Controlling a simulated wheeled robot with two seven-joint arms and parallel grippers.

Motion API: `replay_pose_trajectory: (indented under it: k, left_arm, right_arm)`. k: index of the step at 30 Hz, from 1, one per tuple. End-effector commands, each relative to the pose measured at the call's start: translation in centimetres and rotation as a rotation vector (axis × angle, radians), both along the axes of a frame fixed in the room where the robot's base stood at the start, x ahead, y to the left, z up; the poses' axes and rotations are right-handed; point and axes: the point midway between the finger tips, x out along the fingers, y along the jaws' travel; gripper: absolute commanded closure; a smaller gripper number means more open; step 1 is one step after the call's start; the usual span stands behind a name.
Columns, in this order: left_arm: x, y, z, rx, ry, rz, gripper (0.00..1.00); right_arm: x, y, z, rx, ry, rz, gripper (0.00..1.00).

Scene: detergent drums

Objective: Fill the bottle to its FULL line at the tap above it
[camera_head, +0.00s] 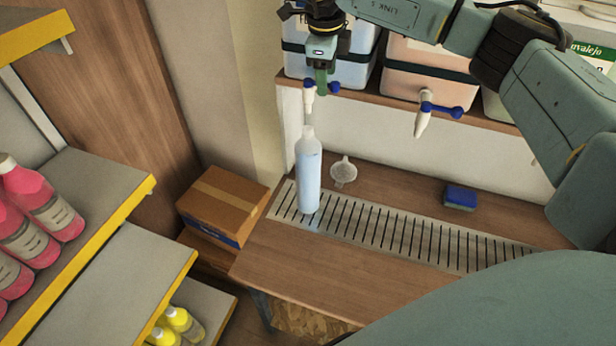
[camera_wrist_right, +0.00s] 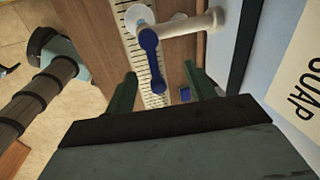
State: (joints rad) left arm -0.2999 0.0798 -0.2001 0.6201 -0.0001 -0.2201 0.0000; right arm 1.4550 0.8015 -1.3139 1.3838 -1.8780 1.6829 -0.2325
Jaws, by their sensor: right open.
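The bottle (camera_head: 308,180) stands upright on the slotted drain grate, below the left tap (camera_head: 309,97). It looks pale blue up to near its shoulder; I cannot make out the FULL line. A faint pale strip, which looks like a stream, shows between spout and bottle neck. My right gripper (camera_head: 321,78) is just above the tap, pointing down and empty. In the right wrist view the open fingers (camera_wrist_right: 160,88) stand either side of the tap's blue handle (camera_wrist_right: 150,62), apart from it. My left gripper is not in view.
A second tap (camera_head: 423,120) with a blue handle is to the right. A white funnel (camera_head: 343,171) and a blue sponge (camera_head: 460,197) lie behind the drain grate (camera_head: 400,232). Drums stand on the shelf above. A cardboard box (camera_head: 222,205) and shelves with bottles are left.

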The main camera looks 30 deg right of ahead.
Motion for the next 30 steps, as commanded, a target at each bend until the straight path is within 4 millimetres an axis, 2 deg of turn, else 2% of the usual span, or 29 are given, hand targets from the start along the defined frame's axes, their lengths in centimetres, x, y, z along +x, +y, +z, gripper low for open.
replay_pose_trajectory:
  k: [21,30]
  left_arm:
    - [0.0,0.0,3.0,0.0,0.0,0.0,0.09]
    - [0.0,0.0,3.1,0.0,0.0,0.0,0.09]
  right_arm:
    - [-0.4,0.4,4.2,0.001,-0.001,-0.001,0.45]
    - [-0.4,0.4,4.4,0.0,0.0,-0.001,0.45]
